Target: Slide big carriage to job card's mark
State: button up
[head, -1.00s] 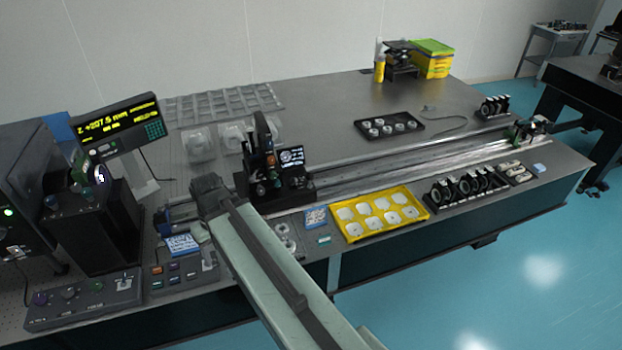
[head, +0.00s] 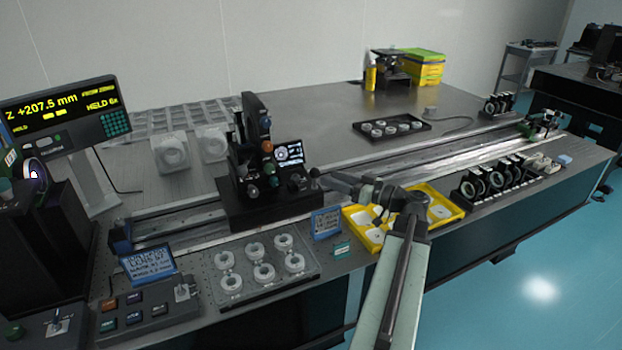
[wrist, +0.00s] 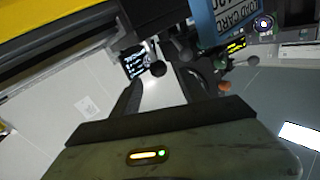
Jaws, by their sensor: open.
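The big carriage (head: 270,208), a black block with a tall upright, knobs and a small lit screen, sits on the long rail (head: 430,153). A blue-framed card (head: 148,266) stands at the front left; its small lettering is not clearly legible. The display (head: 62,112) reads Z +207.5 mm and HELD. My gripper (head: 324,180) is at the carriage's right end, near its ball-ended handle. In the wrist view my gripper (wrist: 162,88) is open, with a black ball knob (wrist: 158,69) appearing between the fingers; contact cannot be told.
A second blue card (head: 326,223), partly reading "LOAD CART" in the wrist view (wrist: 231,18), stands before the carriage. A yellow tray (head: 452,208) lies under my arm. Ring mounts (head: 488,182) line the front right. The rail right of the carriage looks clear.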

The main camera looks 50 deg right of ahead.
aim_at(314, 172)
jog(key=x, duration=0.7)
jog(key=shift+w+d, duration=0.1)
jog(key=shift+w, duration=0.15)
grip_shut()
dwell(1.1)
